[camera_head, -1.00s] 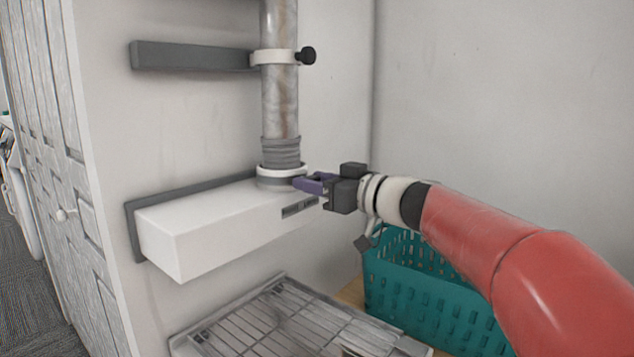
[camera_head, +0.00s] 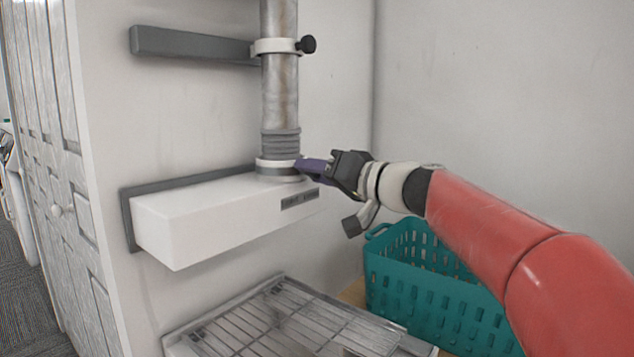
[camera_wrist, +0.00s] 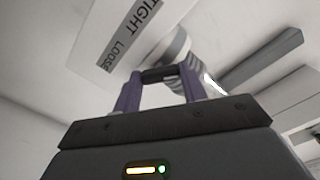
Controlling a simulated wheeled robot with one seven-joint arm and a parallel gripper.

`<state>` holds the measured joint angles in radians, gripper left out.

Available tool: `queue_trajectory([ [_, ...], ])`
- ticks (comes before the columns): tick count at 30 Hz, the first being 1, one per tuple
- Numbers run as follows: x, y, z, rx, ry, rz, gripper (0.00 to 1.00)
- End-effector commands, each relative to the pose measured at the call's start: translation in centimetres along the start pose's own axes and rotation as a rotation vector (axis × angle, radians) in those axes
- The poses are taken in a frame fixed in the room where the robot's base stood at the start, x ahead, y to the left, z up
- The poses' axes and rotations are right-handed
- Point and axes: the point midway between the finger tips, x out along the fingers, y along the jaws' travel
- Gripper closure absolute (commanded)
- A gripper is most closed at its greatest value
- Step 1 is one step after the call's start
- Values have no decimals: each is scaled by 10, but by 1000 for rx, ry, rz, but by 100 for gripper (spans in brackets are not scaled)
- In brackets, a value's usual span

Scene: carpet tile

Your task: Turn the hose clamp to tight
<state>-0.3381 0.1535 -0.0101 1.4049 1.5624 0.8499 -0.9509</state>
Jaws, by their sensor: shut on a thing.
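The hose clamp (camera_head: 268,168) is a pale ring with a grey band around the foot of the vertical pipe (camera_head: 280,95), below a ribbed grey sleeve (camera_head: 281,144). My gripper (camera_head: 304,167) reaches in from the right at the clamp's right side. In the wrist view its two purple fingers (camera_wrist: 160,80) are shut on a dark handle (camera_wrist: 158,75) between their tips. The white box (camera_head: 215,218) under the clamp carries a grey label (camera_head: 299,200). The wrist view shows that label reading TIGHT and LOOSE (camera_wrist: 122,45). The fingers hide part of the clamp in the head view.
A second pipe bracket (camera_head: 275,46) with a black knob (camera_head: 307,44) sits higher up. A wire rack (camera_head: 285,320) lies below the box. A teal basket (camera_head: 430,285) stands under my arm at the right. The wall right of the pipe is clear.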

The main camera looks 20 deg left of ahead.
Motion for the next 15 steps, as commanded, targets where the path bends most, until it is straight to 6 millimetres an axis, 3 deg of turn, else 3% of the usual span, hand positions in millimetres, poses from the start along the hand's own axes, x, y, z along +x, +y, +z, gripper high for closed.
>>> queue_trajectory([
  [15, 0, 2, 0, 493, 0, 2, 81],
])
